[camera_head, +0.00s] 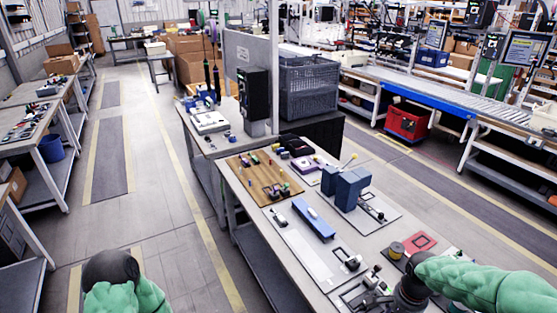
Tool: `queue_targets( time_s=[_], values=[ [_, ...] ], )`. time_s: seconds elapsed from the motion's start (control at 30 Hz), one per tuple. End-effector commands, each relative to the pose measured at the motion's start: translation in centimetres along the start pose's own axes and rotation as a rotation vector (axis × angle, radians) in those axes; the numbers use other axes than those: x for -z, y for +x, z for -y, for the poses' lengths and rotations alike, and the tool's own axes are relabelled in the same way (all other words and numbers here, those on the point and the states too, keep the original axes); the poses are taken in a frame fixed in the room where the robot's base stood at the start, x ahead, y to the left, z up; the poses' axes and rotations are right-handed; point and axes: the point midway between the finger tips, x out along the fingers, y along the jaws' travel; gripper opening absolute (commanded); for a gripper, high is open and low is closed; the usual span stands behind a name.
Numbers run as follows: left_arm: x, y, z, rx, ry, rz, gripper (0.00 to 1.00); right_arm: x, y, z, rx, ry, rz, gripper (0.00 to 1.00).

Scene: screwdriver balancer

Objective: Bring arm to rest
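My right arm comes in from the right in a green cover and ends in a dark wrist and gripper (409,294) low over the front of the workbench (262,214). Its fingers are too dark and small to make out, so I cannot tell whether it holds anything. My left arm shows only as a green-covered part with a dark rounded joint at the bottom left, over the floor and apart from the bench. My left gripper is not in view.
Near the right gripper are small clamp fixtures, a brown spool (396,250) and a red square mat (419,243). Farther back stand a blue block fixture (346,187), a long blue bar (313,221) and a wooden board (264,177). The aisle left of the bench is clear.

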Motion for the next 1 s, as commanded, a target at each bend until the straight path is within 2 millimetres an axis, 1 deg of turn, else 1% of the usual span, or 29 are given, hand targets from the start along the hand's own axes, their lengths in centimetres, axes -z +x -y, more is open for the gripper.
queue_targets(
  time_s=[0.03,0.37,0.57,0.67,0.77,0.8,1.0],
  values=[
    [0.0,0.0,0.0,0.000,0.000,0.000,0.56,-0.3,0.5,0.2,0.003,-0.015,0.010,0.47],
    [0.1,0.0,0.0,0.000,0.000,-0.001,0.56,-2.4,3.7,1.6,0.037,-0.112,0.061,0.47],
    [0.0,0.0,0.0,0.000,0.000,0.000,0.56,-4.4,6.6,2.8,0.071,-0.199,0.105,0.47],
    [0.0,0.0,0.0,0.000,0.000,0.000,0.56,-6.0,8.6,3.3,0.095,-0.255,0.136,0.47],
    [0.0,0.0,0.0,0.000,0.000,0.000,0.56,-8.2,11.1,3.9,0.127,-0.324,0.169,0.47],
    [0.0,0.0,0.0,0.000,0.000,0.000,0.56,-9.2,12.2,4.1,0.141,-0.353,0.184,0.47],
    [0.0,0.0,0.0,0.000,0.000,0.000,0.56,-13.9,17.1,4.2,0.207,-0.486,0.230,0.47]
  ],
)
